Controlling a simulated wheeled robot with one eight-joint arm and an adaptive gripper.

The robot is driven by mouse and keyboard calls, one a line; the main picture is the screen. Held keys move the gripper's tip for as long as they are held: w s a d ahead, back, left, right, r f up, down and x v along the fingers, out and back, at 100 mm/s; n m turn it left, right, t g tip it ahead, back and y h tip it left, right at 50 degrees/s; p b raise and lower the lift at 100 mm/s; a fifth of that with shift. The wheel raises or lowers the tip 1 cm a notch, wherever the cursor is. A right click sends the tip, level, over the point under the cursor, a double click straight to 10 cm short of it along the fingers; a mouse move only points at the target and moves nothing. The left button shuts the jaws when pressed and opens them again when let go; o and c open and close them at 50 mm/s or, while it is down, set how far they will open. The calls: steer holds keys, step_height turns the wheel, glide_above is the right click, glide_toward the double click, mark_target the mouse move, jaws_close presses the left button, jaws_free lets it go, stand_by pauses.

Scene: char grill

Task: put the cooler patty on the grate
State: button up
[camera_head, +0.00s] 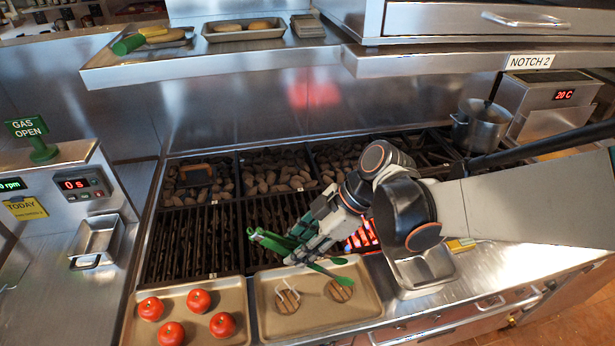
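Two round brown patties with dark marks lie on a beige tray at the front: a left patty (287,301) and a right patty (340,290). A thin pale bent piece shows over the left patty. I cannot tell which patty is cooler. The dark grate (190,240) lies behind the trays, with its left bars bare. My gripper (293,256) is above the patty tray's back edge. It seems shut on a long green utensil (268,240) that slants across its fingertips, its right end near the right patty. The fingers partly hide the contact.
A tray (240,297) with several tomatoes stands left of the patty tray (373,302). An empty metal pan (423,270) is to its right. Briquettes (275,170) fill the grill's back, and red heat glows (362,237) beside my arm. A pot (481,125) stands at back right.

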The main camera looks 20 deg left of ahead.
step_height(320, 180, down, 8)
steer(key=b, duration=0.6)
steer(key=shift+s+f, duration=0.15)
steer(key=shift+s, duration=0.1)
steer(key=shift+c, duration=0.5)
